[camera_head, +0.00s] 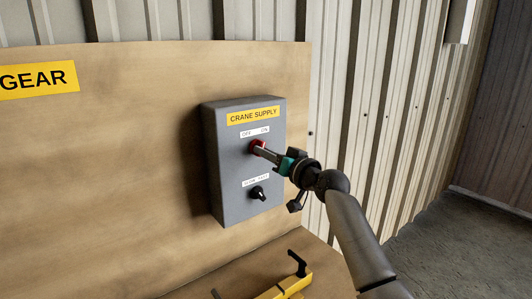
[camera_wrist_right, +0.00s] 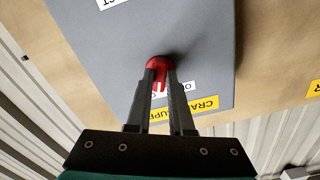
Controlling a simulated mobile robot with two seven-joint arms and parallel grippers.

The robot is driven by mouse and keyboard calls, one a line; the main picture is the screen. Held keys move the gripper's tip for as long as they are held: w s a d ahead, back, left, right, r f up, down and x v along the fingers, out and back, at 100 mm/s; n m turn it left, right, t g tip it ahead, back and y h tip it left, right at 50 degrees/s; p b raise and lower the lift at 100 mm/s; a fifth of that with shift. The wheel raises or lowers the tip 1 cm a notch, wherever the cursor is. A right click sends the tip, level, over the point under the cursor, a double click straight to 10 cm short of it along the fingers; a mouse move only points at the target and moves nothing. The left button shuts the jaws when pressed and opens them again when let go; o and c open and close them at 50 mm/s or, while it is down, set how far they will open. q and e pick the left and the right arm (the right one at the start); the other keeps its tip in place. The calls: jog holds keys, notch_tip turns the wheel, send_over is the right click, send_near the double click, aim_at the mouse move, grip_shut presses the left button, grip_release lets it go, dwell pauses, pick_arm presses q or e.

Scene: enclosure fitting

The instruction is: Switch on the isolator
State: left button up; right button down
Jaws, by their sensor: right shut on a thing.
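The isolator is a grey box (camera_head: 228,170) with a yellow "CRANE SUPPLY" label, mounted on an upright wooden board. Its red knob (camera_head: 257,147) sits under a white OFF/ON label (camera_head: 255,132). My right gripper (camera_head: 263,149) is shut on the red knob, coming from the right. In the right wrist view, the two fingers of the gripper (camera_wrist_right: 160,82) close around the red knob (camera_wrist_right: 158,63), partly covering it and the label behind. The knob's exact angle is hard to tell. My left gripper is not in view.
A black selector knob (camera_head: 258,193) with a small white label sits lower on the same box. A yellow tool with a black handle (camera_head: 298,264) lies on the wooden ledge below. A yellow "GEAR" sign (camera_head: 38,80) is at left. The floor at right is clear.

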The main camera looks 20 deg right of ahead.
jog(key=shift+m+p, duration=0.4)
jog(key=shift+m, duration=0.5)
jog(key=c, duration=0.8)
grip_release()
jog(key=b+v, duration=0.1)
jog(key=v, duration=1.4)
jog(key=shift+s, duration=0.15)
